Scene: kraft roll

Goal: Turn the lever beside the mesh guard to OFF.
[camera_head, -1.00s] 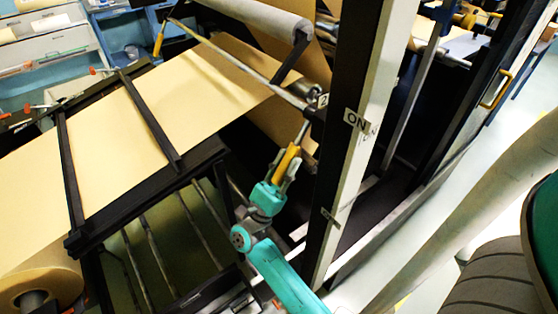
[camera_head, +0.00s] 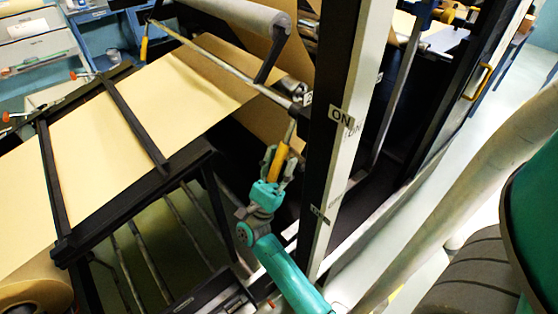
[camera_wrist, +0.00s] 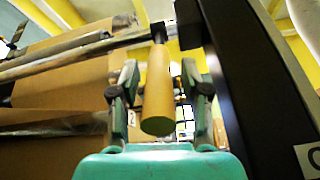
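The lever has a thin metal rod and a yellow-orange handle (camera_head: 281,158), hanging down and slightly left beside the dark post. In the wrist view the handle (camera_wrist: 157,95) sits between my two fingers, with a visible gap on each side. My gripper (camera_head: 277,165) is open around the handle, and it also shows in the wrist view (camera_wrist: 158,85). An ON label (camera_head: 341,118) is on the post, to the right of the lever. A lower label (camera_head: 319,213) is too small to read. I cannot make out the mesh guard.
The black-and-white post (camera_head: 335,160) stands close to the right of my gripper. A kraft paper web (camera_head: 150,125) runs over a black frame on the left. Another orange handle (camera_head: 144,45) hangs at the upper left.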

